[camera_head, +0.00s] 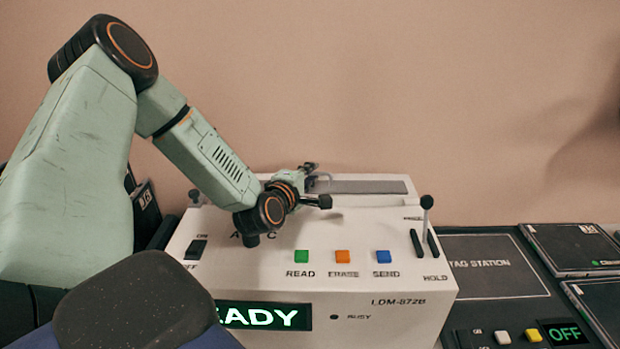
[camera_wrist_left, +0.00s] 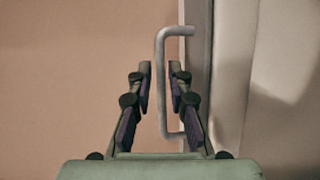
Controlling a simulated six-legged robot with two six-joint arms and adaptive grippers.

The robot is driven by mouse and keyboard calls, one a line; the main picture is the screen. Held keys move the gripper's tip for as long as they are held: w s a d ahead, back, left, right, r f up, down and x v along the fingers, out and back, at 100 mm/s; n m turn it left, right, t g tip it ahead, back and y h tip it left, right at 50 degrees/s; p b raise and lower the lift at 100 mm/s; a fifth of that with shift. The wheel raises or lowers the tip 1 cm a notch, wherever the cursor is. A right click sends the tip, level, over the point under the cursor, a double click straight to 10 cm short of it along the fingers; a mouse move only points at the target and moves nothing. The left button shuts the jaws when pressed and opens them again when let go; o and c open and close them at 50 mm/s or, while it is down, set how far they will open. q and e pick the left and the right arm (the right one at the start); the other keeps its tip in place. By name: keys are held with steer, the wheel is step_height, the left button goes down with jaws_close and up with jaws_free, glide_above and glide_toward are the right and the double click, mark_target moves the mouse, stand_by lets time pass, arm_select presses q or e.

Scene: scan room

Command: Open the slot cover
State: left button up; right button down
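The slot cover (camera_head: 365,187) is a flat grey strip lying on the top rear of the white LDM-872B machine (camera_head: 380,335). Its U-shaped grey handle (camera_wrist_left: 162,85) shows in the left wrist view, on the edge of the grey cover (camera_wrist_left: 198,60). My left gripper (camera_head: 317,185) is over the machine top at the left end of the cover. In the left wrist view my left gripper (camera_wrist_left: 160,68) is open, and the handle's long bar lies between its fingers with a gap on each side. In the head view the arm partly hides the handle. My right gripper is in neither view.
Green, orange (camera_head: 342,257) and blue buttons lie in front of the cover. An upright lever (camera_head: 426,205) stands to its right. The screen (camera_head: 262,316) is partly hidden at left. A tag station (camera_head: 490,265) adjoins the machine at right, and a wall rises behind.

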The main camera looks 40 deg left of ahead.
arm_select(q)
steer(key=shift+a+f, duration=0.2)
steer(key=shift+a, duration=0.3)
steer(key=shift+a+f, duration=0.15)
steer(key=shift+a, duration=0.3)
steer(key=shift+w+d+r, duration=0.15)
steer(key=shift+d+r, duration=0.1)
steer(key=shift+d, duration=0.4)
jaws_close()
steer(key=shift+a+f, duration=0.1)
steer(key=shift+a, duration=0.2)
